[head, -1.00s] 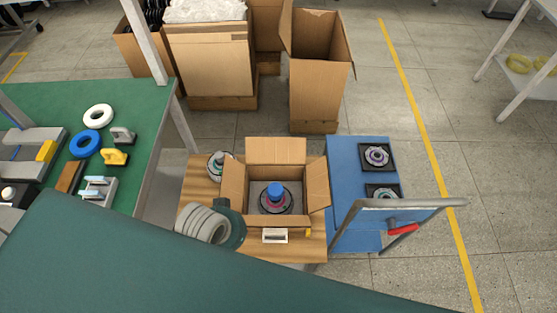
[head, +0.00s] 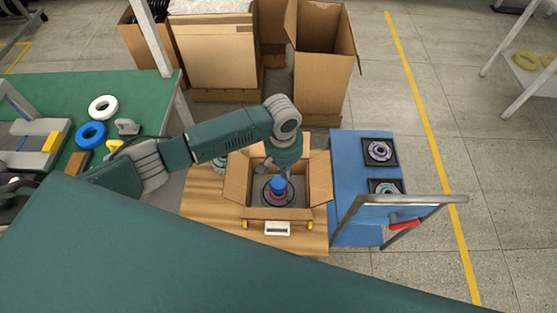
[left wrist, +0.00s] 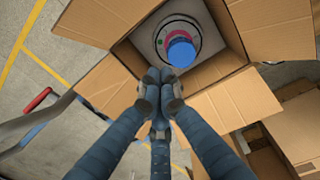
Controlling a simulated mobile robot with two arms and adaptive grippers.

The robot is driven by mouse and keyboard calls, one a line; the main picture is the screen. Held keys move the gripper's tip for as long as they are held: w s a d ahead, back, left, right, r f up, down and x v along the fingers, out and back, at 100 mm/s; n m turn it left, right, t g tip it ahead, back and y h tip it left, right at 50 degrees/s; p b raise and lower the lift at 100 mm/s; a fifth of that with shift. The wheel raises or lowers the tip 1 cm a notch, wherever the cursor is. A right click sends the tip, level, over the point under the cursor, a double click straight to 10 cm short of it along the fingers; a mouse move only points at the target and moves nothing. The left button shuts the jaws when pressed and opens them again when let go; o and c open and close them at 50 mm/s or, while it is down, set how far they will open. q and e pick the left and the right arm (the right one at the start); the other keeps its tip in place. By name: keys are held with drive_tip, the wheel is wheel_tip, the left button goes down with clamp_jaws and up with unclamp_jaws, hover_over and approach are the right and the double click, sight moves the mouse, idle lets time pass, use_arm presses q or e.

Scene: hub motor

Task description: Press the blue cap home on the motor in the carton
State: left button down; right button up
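The blue cap (head: 277,184) stands on the middle of the round dark motor (head: 268,197), inside the open carton (head: 319,178). A pink ring shows just under the cap. I cannot tell how deep the cap sits. My left gripper (head: 274,169) is over the carton, just behind and above the cap. In the left wrist view its fingers (left wrist: 160,80) are drawn together with nothing visible between them. There the cap (left wrist: 181,50) shows beyond the fingertips, apart from them in the picture, on the motor (left wrist: 165,30). My right gripper is not in view.
The carton's flaps stand open on a wooden table (head: 205,205). A blue cart (head: 350,160) with motor parts and a metal handle (head: 405,199) stands close on the right. A green bench (head: 150,85) is at left. Tall cartons (head: 320,60) stand behind.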

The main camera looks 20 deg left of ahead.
use_arm(q)
drive_tip(key=w+a+n, duration=0.1)
drive_tip(key=w+a, duration=0.1)
drive_tip(key=a, duration=0.1)
drive_tip(key=b, duration=0.8)
hover_over(278, 183)
drive_tip(key=shift+y, duration=0.3)
wheel_tip(278, 183, down, 5)
drive_tip(key=shift+w+f, duration=0.1)
drive_tip(key=shift+w, duration=0.05)
drive_tip(key=shift+f, duration=0.8)
drive_tip(key=shift+f+b, duration=0.95)
drive_tip(key=shift+f, duration=0.8)
